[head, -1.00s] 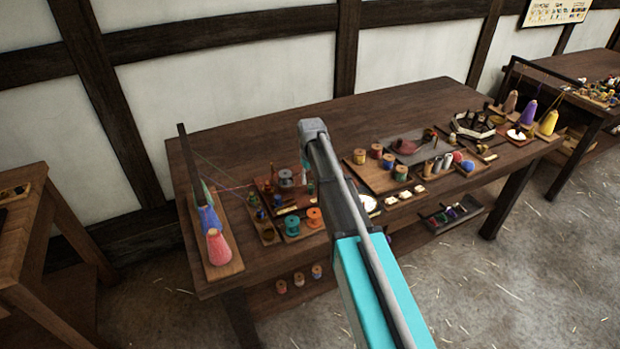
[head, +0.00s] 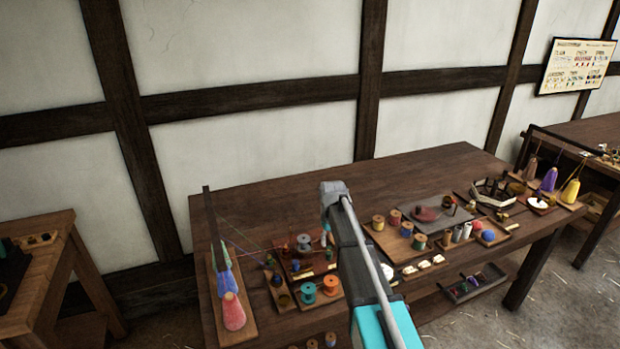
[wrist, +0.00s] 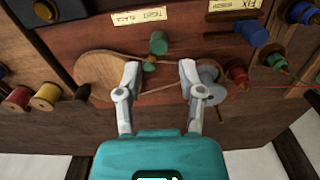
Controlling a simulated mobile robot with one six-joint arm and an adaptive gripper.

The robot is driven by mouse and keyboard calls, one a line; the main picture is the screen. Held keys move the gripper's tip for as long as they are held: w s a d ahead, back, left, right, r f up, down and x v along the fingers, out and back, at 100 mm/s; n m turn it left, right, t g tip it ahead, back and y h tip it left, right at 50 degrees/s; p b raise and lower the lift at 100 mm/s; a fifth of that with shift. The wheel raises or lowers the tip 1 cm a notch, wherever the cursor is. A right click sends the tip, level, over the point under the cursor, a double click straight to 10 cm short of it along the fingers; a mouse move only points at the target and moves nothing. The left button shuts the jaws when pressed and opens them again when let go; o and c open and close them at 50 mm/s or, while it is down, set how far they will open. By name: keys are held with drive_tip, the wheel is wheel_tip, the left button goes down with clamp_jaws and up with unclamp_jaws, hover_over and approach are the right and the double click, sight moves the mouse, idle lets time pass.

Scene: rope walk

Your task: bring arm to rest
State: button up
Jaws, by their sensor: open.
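My gripper (wrist: 160,72) is open in the wrist view, its two pale fingers well apart with nothing held between them. Just past the fingertips a small green cylinder (wrist: 159,43) shows over a wooden board. A round tan wooden piece (wrist: 100,72) lies by the left finger and a grey spool (wrist: 209,75) by the right one. The gap between the fingers and these things cannot be told. In the head view my arm reaches over the front middle of the dark table (head: 300,187); my gripper is mostly hidden behind it.
Orange and teal spools (head: 308,288) sit left of my arm. Spools, trays and more cones (head: 549,179) fill the right side. The back of the table is clear.

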drive_tip(key=s+d+m, duration=0.1)
drive_tip(key=s+d, duration=0.1)
drive_tip(key=s, duration=1.1)
drive_tip(key=s+d+m, duration=0.1)
drive_tip(key=s+d, duration=0.1)
drive_tip(key=s, duration=1.1)
drive_tip(key=shift+s+d+m, duration=0.15)
drive_tip(key=shift+s+m, duration=0.05)
drive_tip(key=shift+m, duration=0.2)
